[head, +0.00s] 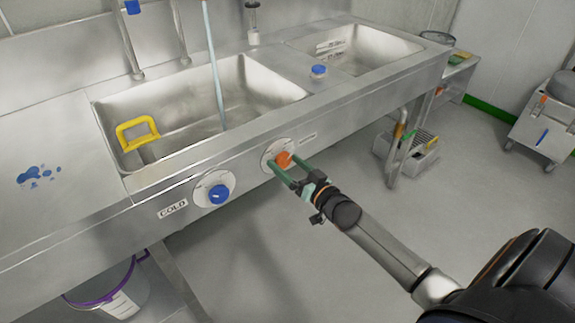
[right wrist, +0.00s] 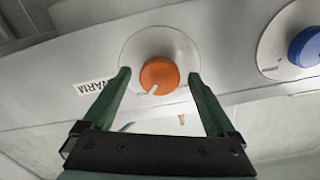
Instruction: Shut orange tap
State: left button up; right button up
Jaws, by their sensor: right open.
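The orange tap (head: 283,159) is a round knob on a pale disc on the front panel of the steel sink unit. In the right wrist view the orange tap (right wrist: 159,76) has a white pointer mark at its lower left. My right gripper (head: 284,171) has its green fingers at the knob. In the right wrist view the right gripper (right wrist: 160,84) is open, with one fingertip on each side of the knob and gaps visible between. Whether a fingertip touches the disc, I cannot tell. My left gripper is not in view.
A blue knob (head: 218,194) sits left of the orange one, beside a COLD label (head: 172,209). A bucket (head: 112,292) stands below.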

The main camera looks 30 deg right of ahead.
jog(key=shift+w, duration=0.15)
jog(key=c, duration=1.4)
